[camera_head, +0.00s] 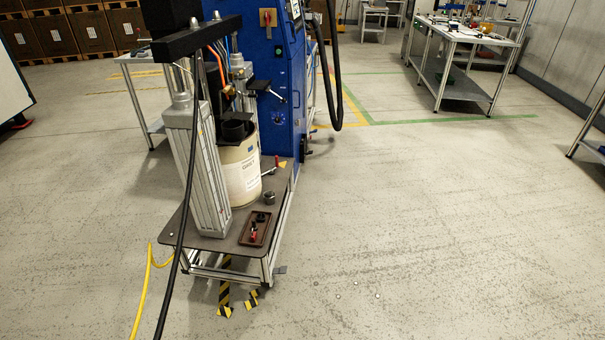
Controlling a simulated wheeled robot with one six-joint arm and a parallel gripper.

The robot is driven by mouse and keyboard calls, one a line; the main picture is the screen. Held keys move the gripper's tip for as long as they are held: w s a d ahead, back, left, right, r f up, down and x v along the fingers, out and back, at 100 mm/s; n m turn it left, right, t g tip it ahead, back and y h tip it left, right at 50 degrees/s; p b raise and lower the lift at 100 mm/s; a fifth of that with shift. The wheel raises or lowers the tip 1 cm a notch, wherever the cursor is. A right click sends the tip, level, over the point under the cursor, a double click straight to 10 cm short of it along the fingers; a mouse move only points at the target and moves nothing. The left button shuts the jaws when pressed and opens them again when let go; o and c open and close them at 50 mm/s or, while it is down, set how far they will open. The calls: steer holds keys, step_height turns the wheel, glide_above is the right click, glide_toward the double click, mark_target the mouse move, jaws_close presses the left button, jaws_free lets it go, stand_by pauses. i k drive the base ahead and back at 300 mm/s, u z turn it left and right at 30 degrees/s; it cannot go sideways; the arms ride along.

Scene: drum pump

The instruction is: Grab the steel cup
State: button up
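A small grey steel cup (269,198) stands on the dark platform (232,236) of the drum pump, just right of the cream drum (240,175). It looks upright, but it is too small to see inside. A brown tray (255,229) with small red and black items lies in front of it. My gripper does not show in this view.
Aluminium columns (207,170) and a black hose (180,230) stand left of the drum. A blue cabinet (278,90) rises behind. A yellow cable (149,270) lies on the floor at left. The floor (420,220) to the right is open, with workbenches (455,60) farther back.

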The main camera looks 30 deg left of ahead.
mark_target(268, 195)
steer(key=i, duration=3)
steer(key=u, duration=3.15)
steer(key=i, duration=0.95)
